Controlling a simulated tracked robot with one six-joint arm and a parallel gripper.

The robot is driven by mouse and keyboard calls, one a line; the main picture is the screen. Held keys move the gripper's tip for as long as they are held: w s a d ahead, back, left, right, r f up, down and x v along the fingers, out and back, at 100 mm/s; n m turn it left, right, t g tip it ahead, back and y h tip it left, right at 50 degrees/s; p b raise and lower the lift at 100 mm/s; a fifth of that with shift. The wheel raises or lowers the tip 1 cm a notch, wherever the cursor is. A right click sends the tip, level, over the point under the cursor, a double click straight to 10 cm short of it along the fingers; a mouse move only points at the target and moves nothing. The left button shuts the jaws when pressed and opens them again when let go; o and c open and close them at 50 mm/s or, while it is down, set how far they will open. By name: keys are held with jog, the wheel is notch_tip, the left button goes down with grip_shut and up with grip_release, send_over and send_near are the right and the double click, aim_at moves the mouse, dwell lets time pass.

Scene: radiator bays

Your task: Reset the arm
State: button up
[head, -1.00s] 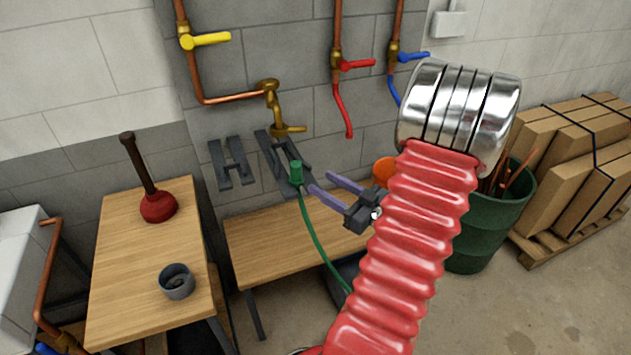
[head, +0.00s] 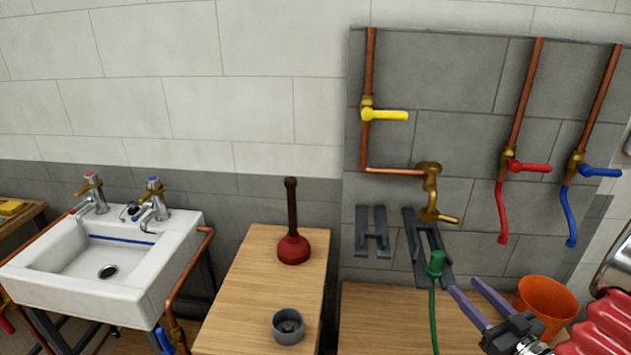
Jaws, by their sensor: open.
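My gripper (head: 464,285) shows at the lower right in the head view, with two purple fingers spread apart and nothing between them. It is in front of the wooden bench (head: 390,318), and its fingertips point up and left. A green hose nozzle (head: 435,264) with a green hose shows just left of the fingertips, with a visible gap. Part of my red ribbed arm (head: 605,330) shows at the right edge; the rest is cut off by the frame.
A wooden table (head: 240,310) holds a plunger (head: 293,248) and a grey cup (head: 288,327). A white sink (head: 105,260) stands at left. An orange bucket (head: 546,300) is behind my gripper. Pipes with yellow (head: 385,115), red (head: 528,166) and blue (head: 600,171) valve handles line the wall.

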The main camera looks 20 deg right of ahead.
jog(key=s+d+f+m+g+h, duration=0.55)
jog(key=s+d+f+g, duration=0.45)
jog(key=f, duration=0.3)
jog(key=w+a+r+n+y, duration=0.2)
jog(key=a+r, duration=0.5)
jog(key=a, duration=0.9)
jog(key=w+a+r+n+g+y, duration=0.1)
jog(key=w+a+r+n+y, duration=0.1)
jog(key=a+r, duration=0.6)
jog(key=w+a+r+n+g+y, duration=0.1)
jog(key=a+r, duration=0.7)
jog(key=a, duration=1.5)
jog(key=shift+w+a+r+n+y, duration=0.15)
jog(key=shift+w+a+n+y, duration=0.25)
jog(key=shift+w, duration=0.8)
jog(key=shift+d, duration=0.1)
